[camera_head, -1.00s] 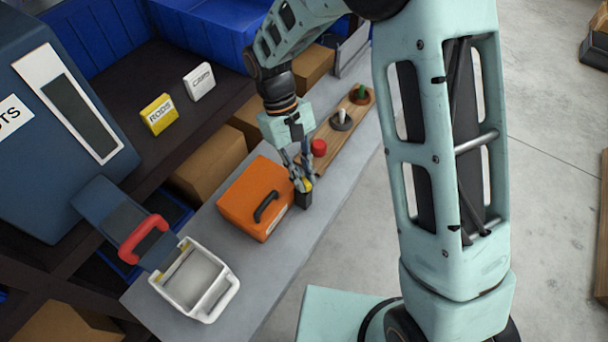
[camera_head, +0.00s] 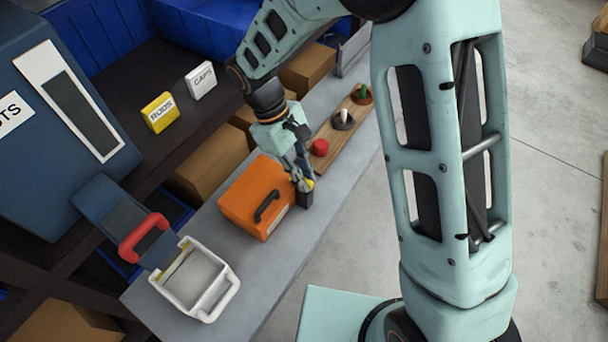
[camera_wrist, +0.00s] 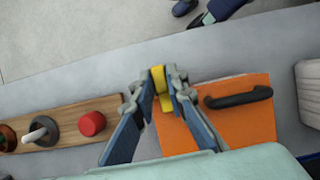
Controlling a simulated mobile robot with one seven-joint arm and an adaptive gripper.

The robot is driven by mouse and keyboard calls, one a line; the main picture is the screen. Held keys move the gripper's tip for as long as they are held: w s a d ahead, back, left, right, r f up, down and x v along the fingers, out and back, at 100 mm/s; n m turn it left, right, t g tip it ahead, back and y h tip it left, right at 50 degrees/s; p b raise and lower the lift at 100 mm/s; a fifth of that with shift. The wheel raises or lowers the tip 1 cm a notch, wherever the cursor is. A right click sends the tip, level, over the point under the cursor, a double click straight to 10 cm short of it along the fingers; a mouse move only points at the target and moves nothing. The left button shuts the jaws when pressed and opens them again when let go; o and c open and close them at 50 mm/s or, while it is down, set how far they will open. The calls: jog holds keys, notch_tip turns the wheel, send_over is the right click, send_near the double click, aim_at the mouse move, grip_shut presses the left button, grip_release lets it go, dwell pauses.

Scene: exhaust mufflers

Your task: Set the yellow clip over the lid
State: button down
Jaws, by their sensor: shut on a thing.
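A small yellow clip (camera_wrist: 160,88) is between the fingertips of my gripper (camera_wrist: 160,82) in the wrist view. It is a yellow fleck in the head view (camera_head: 309,185). My gripper is shut on it, just beside an orange case (camera_head: 250,205) with a black handle, and the fingers hide part of the clip. The case also shows in the wrist view (camera_wrist: 240,125). A small dark block (camera_head: 305,199) is right below the fingertips. A white open box (camera_head: 212,302) has a blue hinged lid (camera_head: 95,203) with a red handle, swung back.
A wooden board (camera_head: 333,132) with a red knob (camera_head: 319,148) and pegs lies behind the gripper. Yellow (camera_head: 159,113) and white (camera_head: 201,81) label boxes stand on the dark shelf. The grey bench (camera_head: 275,272) is clear in front of the orange case.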

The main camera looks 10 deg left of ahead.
jog(key=c, duration=1.9)
grip_release()
jog(key=shift+c, duration=0.2)
jog(key=v, duration=1.2)
